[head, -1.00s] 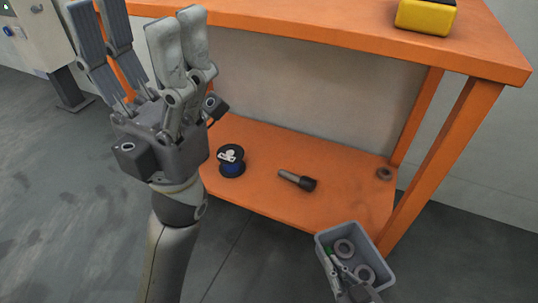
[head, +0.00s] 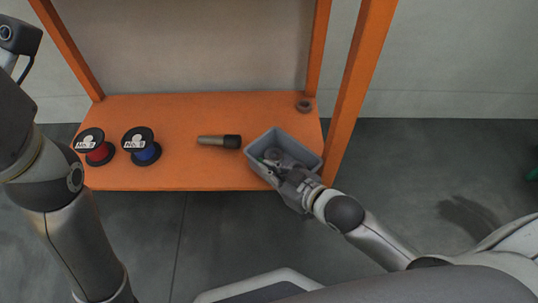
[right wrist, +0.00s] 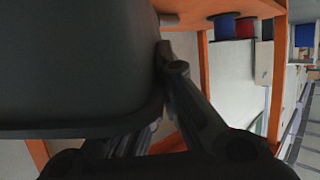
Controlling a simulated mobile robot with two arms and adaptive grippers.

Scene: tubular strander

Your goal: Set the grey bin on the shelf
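The grey bin (head: 311,157) is at the right front corner of the orange lower shelf (head: 200,108), overlapping its front edge in the head view. Whether it touches the board I cannot tell. Round grey parts lie inside it. My right gripper (head: 291,181) is shut on the bin's near wall. In the right wrist view the bin (right wrist: 75,60) fills the left side as a dark shape, with a gripper finger at its rim.
On the shelf stand a red spool (head: 95,149) and a blue spool (head: 141,147). A torch-like tool (head: 219,142) lies just left of the bin. A small ring (head: 304,105) lies at the back right. An orange leg (head: 357,85) rises right of the bin.

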